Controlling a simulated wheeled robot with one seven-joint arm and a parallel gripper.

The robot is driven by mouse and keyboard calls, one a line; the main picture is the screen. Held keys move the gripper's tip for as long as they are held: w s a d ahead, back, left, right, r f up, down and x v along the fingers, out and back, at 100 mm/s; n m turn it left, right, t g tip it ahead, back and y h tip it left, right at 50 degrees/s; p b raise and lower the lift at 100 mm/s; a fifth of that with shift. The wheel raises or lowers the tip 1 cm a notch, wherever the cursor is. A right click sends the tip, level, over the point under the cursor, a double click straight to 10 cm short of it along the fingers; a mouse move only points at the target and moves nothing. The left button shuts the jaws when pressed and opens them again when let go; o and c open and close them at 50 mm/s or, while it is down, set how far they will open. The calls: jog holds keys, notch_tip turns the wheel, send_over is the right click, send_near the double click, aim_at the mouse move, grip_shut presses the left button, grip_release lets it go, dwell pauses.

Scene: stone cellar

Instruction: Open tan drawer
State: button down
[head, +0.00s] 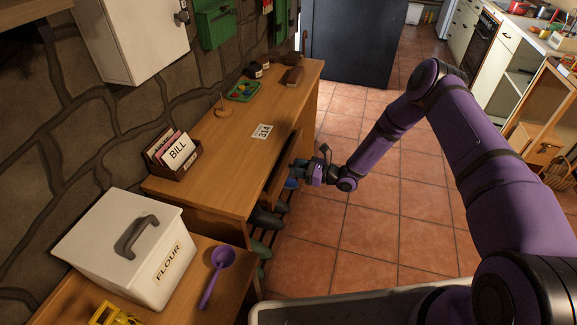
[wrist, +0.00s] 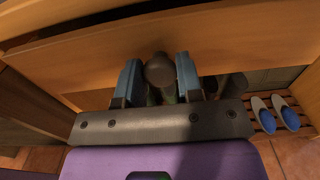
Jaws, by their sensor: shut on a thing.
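The tan drawer is in the wooden desk along the stone wall. Its front (head: 283,168) stands out a little from the desk edge in the head view. In the wrist view the drawer front (wrist: 240,38) spans the top, with a dark gap above its left part. My gripper (head: 298,170) is at the drawer front, with the purple arm reaching in from the right. In the wrist view my gripper (wrist: 160,78) has its two blue fingers on either side of a dark round knob (wrist: 159,70) and is shut on it. The drawer's inside is mostly hidden.
The desk top (head: 225,140) holds a BILL letter box (head: 173,155), a 314 card (head: 262,131) and a green tray (head: 243,90). A flour bin (head: 125,245) stands nearer. Shoes (wrist: 285,112) rest on a low rack below. The tiled floor (head: 370,220) beside the desk is clear.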

jog(key=v, duration=1.5)
jog(key=c, duration=0.8)
grip_release()
jog(key=v, duration=1.1)
jog(key=shift+w, duration=0.1)
